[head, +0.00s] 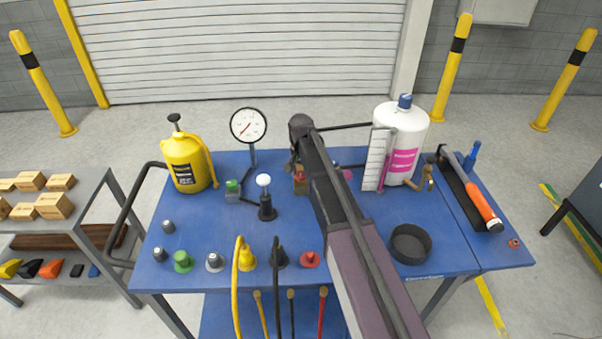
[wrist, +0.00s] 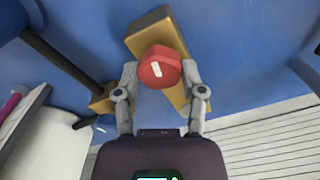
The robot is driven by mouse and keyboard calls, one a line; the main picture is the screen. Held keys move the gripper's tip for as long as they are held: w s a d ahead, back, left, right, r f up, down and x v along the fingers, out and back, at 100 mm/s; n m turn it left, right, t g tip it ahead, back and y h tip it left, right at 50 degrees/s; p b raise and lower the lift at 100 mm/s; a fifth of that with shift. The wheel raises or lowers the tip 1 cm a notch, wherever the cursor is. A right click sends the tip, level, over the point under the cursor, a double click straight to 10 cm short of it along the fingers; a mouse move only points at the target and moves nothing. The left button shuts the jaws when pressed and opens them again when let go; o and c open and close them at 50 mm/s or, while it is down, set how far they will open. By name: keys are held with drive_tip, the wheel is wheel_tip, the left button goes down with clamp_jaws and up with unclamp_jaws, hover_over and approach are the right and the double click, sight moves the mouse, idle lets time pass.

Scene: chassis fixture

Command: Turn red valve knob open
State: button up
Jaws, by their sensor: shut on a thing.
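The red valve knob (wrist: 158,66) shows in the wrist view as a round red cap with a short white mark. The mark runs nearly up and down the picture, slightly tilted. The knob sits on a long brass valve body (wrist: 160,35). My gripper (wrist: 162,74) has one grey finger on each side of the knob and is shut on it. The gripper's fingers are mostly hidden there.
On the blue table (head: 220,225) stand a white bottle (head: 404,140), a yellow can (head: 186,163), a dial gauge (head: 248,127) and a white-topped lever (head: 264,182). A black ring-shaped dish (head: 410,244) is at right. Several coloured plugs line the front.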

drive_tip(key=shift+s+n, duration=0.1)
drive_tip(key=shift+n, duration=1.1)
drive_tip(key=o, duration=1.1)
drive_tip(key=shift+o, duration=0.2)
drive_tip(key=shift+m, duration=0.3)
